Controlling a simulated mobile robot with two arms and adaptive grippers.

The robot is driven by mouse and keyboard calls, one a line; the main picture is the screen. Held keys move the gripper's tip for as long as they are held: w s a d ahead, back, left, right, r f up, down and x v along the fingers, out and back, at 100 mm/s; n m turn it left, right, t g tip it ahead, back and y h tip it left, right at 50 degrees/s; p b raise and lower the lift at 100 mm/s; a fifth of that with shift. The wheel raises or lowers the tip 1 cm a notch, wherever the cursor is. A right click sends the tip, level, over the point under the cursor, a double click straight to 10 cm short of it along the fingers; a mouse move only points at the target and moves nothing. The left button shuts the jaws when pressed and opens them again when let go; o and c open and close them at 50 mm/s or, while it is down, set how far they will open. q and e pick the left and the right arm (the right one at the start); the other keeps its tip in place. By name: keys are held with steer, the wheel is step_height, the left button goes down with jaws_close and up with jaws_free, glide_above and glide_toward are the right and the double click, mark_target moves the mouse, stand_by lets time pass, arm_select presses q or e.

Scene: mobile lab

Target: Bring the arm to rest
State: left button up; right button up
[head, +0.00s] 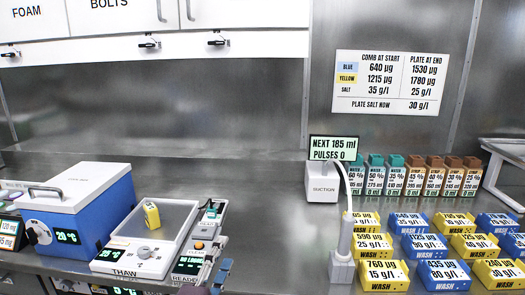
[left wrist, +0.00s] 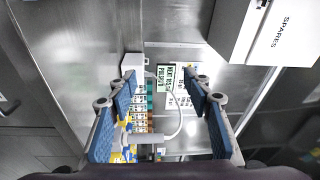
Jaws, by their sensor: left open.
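My left gripper (head: 219,274) shows only in part at the bottom of the head view, just right of the thaw station and in front of the bench. In the left wrist view my left gripper (left wrist: 160,88) is open, its two blue-padded fingers wide apart with nothing between them. Beyond the fingers, well away, are the suction unit and the rows of bottles. My right gripper is in neither view.
A blue cooler box (head: 75,215) and the thaw tray (head: 140,262) with a yellow item (head: 152,216) stand at left. The suction unit (head: 321,183), bottles and several blue and yellow wash blocks (head: 443,275) fill the right. Bare bench (head: 262,225) lies between.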

arm_select(q)
steer(key=s+a+f+n+g+y, duration=0.35)
steer(key=s+a+f+n, duration=0.2)
steer(key=s+f, duration=0.3)
steer(key=s+a+f+n+g+y, duration=0.2)
steer(key=s+a+f+n+g, duration=0.25)
steer(key=s+f+n, duration=0.4)
steer(key=s+a+f+n+g+h, duration=0.1)
steer(key=s+f+n+g, duration=0.2)
steer(key=s, duration=0.6)
steer(key=s+f+n+g, duration=0.1)
steer(key=s+f+g, duration=0.3)
steer(key=s+f, duration=0.3)
step_height(320, 180, down, 25)
steer(key=s+g, duration=0.1)
steer(key=s, duration=0.2)
steer(key=s+a+f+g, duration=0.1)
steer(key=s+a+f, duration=0.2)
steer(key=s+f, duration=1.3)
steer(key=shift+s+m, duration=0.3)
